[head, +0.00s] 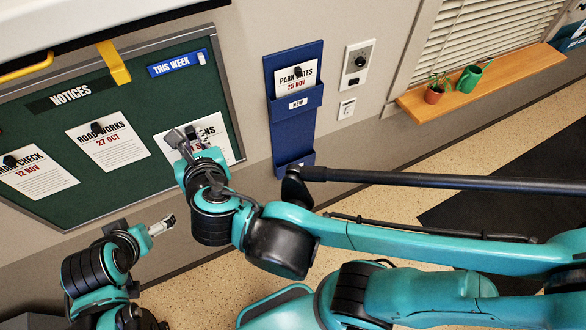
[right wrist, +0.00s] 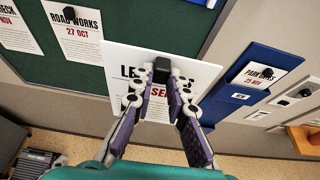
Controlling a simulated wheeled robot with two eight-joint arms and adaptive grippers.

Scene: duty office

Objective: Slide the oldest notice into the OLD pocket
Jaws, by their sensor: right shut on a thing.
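A white notice (head: 222,148) is at the right of the green board in the head view, partly behind my right gripper (head: 183,138). In the right wrist view the notice (right wrist: 205,75) shows "LE" and a red "SE"; the rest of its date is hidden. My right gripper (right wrist: 161,78) is shut on the black clip (right wrist: 161,66) at its top edge. Other notices are ROAD WORKS 27 OCT (head: 112,152) and one ending in CHECK, 12 NOV (head: 40,178). The blue wall holder (head: 293,130) has a lower pocket (head: 294,166) whose label is not visible. My left gripper (head: 163,225) is below the board, its jaws unclear.
The upper pocket, labelled NEW (head: 298,103), holds the PARK GATES 25 NOV notice (head: 295,78). A THIS WEEK strip (head: 176,65) is on the board (head: 90,205). A wall control (head: 358,62) and a shelf (head: 430,105) with plant and watering can are to the right.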

